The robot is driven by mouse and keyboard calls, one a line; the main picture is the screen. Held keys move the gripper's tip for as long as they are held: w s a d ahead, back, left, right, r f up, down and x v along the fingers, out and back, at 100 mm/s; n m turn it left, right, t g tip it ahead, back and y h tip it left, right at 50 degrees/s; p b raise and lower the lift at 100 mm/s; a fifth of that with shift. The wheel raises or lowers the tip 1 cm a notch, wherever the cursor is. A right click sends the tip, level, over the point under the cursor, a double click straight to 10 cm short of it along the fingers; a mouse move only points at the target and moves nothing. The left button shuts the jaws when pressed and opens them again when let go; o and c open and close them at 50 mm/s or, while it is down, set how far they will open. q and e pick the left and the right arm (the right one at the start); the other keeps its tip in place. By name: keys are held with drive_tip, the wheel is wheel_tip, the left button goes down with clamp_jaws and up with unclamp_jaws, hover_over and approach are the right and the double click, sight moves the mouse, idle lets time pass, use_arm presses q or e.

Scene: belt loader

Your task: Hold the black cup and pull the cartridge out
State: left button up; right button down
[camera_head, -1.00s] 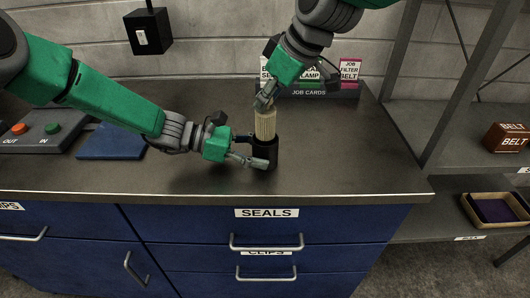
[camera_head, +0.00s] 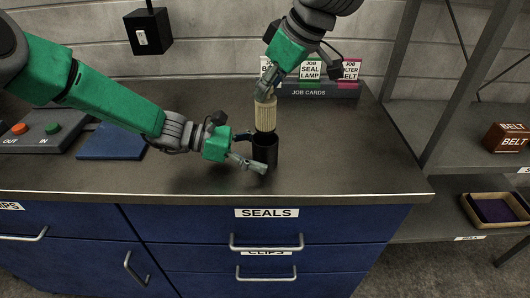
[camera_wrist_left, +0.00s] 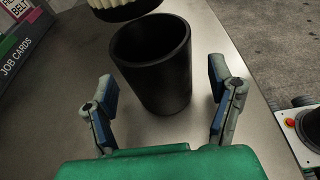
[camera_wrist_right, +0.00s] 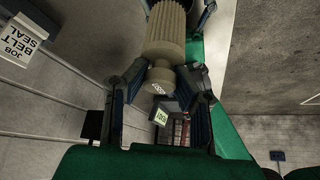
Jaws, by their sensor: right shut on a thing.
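The black cup (camera_head: 265,151) stands upright on the grey bench top. In the left wrist view the cup (camera_wrist_left: 155,75) looks empty and dark inside. My left gripper (camera_head: 251,152) is open, with its fingers (camera_wrist_left: 163,92) spread to either side of the cup and apart from it. The pale ribbed cartridge (camera_head: 265,114) is held upright just above the cup's rim. Its lower end (camera_wrist_left: 120,8) shows clear of the rim in the left wrist view. My right gripper (camera_head: 265,92) is shut on the cartridge's top end, where the fingers meet its knob (camera_wrist_right: 160,77).
A job card rack (camera_head: 310,91) stands behind at the back edge. A blue mat (camera_head: 112,142) and a button box (camera_head: 38,138) lie to the left. The bench right of the cup is clear. A shelf with a belt box (camera_head: 506,138) is at the right.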

use_arm(q)
drive_tip(key=v, duration=1.2)
drive_tip(key=shift+f, duration=0.1)
